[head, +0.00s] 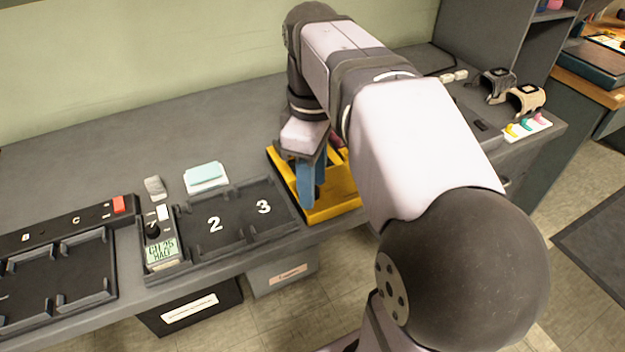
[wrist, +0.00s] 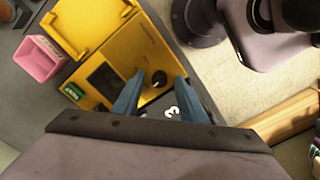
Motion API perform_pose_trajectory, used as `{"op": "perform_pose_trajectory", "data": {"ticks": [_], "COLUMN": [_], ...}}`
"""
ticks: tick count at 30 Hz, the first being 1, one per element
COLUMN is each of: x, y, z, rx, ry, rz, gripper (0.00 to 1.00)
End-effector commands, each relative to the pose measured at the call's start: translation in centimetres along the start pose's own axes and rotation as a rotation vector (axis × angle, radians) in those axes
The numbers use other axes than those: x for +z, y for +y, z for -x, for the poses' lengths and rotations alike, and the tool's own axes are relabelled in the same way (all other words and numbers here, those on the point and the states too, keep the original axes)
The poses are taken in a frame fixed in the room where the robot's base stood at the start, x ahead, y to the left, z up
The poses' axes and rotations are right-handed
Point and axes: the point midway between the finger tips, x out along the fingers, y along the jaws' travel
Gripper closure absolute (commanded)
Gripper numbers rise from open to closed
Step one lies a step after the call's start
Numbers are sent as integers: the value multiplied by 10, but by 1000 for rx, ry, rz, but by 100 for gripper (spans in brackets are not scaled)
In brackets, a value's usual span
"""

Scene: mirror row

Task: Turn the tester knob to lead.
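A yellow box-like device (head: 335,208) stands at the bench's front edge, right of the numbered tray. In the wrist view its yellow body (wrist: 142,48) has a dark window, a small green display (wrist: 75,91) and a round dark knob (wrist: 159,78). I cannot read a lead mark by the knob. My gripper (head: 313,194) is over this device, pointing down. In the wrist view my gripper's blue fingers (wrist: 159,76) are apart, with the knob showing between their tips. I cannot tell whether either finger touches it.
A tray with white numerals (head: 238,222) is left of the device, with a small unit with a black knob and display (head: 161,249) at its left end. A pale blue pad (head: 206,173) lies behind. A pink bin (wrist: 40,58) is beside the device. Watches (head: 525,97) are far right.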

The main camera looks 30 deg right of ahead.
Motion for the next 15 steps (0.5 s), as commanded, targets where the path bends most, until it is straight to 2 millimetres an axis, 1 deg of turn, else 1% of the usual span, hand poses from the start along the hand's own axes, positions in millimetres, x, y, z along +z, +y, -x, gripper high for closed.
{"op": "perform_pose_trajectory", "data": {"ticks": [1, 2, 3, 5, 6, 7, 15], "x": [0, 0, 0, 0, 0, 0, 0], "y": [0, 0, 0, 0, 0, 0, 0], "z": [0, 0, 0, 0, 0, 0, 1], "rx": [0, 0, 0, 0, 0, 0, -1], "ry": [0, 0, 0, 0, 0, 0, 0], "rz": [0, 0, 0, 0, 0, 0, -13], "gripper": [62, 64, 73, 88, 97, 100, 100]}}
